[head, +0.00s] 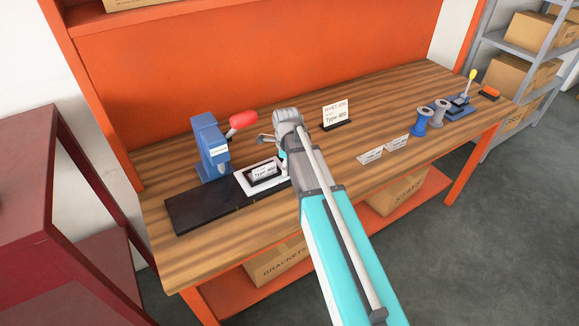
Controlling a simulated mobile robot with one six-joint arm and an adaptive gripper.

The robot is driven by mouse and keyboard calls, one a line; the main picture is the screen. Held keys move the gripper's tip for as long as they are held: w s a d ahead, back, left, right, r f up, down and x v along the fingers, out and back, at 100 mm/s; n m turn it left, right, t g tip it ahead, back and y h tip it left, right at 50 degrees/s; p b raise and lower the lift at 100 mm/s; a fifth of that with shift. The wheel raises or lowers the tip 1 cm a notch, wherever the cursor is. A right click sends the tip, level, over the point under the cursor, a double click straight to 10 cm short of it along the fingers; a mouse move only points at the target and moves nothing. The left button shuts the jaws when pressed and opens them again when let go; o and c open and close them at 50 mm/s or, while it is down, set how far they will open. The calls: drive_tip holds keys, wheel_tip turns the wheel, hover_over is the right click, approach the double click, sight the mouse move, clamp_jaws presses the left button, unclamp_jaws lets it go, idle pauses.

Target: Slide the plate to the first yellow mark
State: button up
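A white plate (244,184) lies on a long black rail (205,211) on the wooden workbench. A black-framed label reading "Type 400" (264,172) sits on top of the plate. A blue press (208,145) with a red handle (242,121) stands just behind the plate and rail. My gripper (284,160) is at the right end of the plate, mostly hidden by my own arm. I cannot tell whether it touches the plate or whether its fingers are open. No yellow mark can be made out on the rail.
A sign reading "Type 400" (336,115) stands at the middle back of the workbench (300,215). Two small cards (371,156), two blue spools (422,122), a blue device with a yellow-knobbed lever (461,104) and an orange item (489,93) are to the right.

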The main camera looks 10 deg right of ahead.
drive_tip(key=shift+c, duration=0.3)
clamp_jaws()
